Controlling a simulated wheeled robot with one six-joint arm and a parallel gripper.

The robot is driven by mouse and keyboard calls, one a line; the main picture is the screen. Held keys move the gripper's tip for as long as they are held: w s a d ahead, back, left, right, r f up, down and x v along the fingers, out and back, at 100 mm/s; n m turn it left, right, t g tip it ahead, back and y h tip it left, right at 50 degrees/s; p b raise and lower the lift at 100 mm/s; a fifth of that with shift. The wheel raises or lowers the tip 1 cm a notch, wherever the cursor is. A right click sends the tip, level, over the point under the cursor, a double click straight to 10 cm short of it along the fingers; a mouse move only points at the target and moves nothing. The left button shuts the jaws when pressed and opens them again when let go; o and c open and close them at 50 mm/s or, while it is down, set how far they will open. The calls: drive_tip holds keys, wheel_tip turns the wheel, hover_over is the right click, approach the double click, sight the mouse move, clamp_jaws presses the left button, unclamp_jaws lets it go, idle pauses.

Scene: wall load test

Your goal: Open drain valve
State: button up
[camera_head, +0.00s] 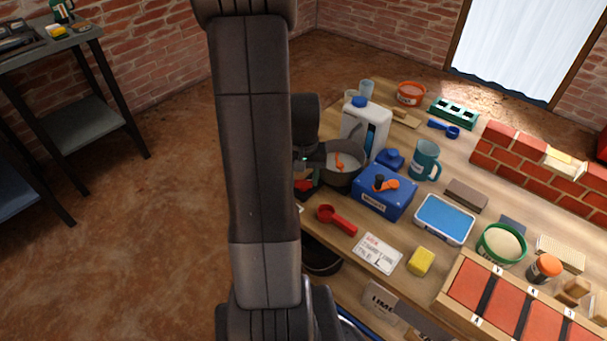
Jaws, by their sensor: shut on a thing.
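A blue box (373,204) with a white label stands on the wooden bench. An orange lever with a black knob (386,184) sits on its top; I cannot tell whether this is the drain valve or how it is set. My gripper (318,165) is partly hidden behind my arm, at the left side of a dark grey pot (343,178). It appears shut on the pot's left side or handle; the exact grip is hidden. The pot is upright, with pale contents and a small orange thing inside. The gripper is left of the blue box and apart from it.
Close around are a white jug (366,126), a teal mug (425,160), a red scoop (337,219), a blue-lidded tub (444,219) and a yellow sponge (420,261). A brick wall piece (540,172) stands at right. A framed brick tray (510,305) lies in front.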

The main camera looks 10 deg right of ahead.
sight(304, 180)
drive_tip(key=n+p, duration=0.1)
drive_tip(key=n, duration=0.4)
drive_tip(key=shift+n, duration=2.5)
drive_tip(key=o, duration=1)
wheel_tip(304, 180, up, 14)
drive_tip(key=p, duration=0.3)
drive_tip(key=shift+p, duration=0.35)
drive_tip(key=shift+f, duration=0.1)
wheel_tip(304, 180, down, 14)
drive_tip(key=b, duration=0.3)
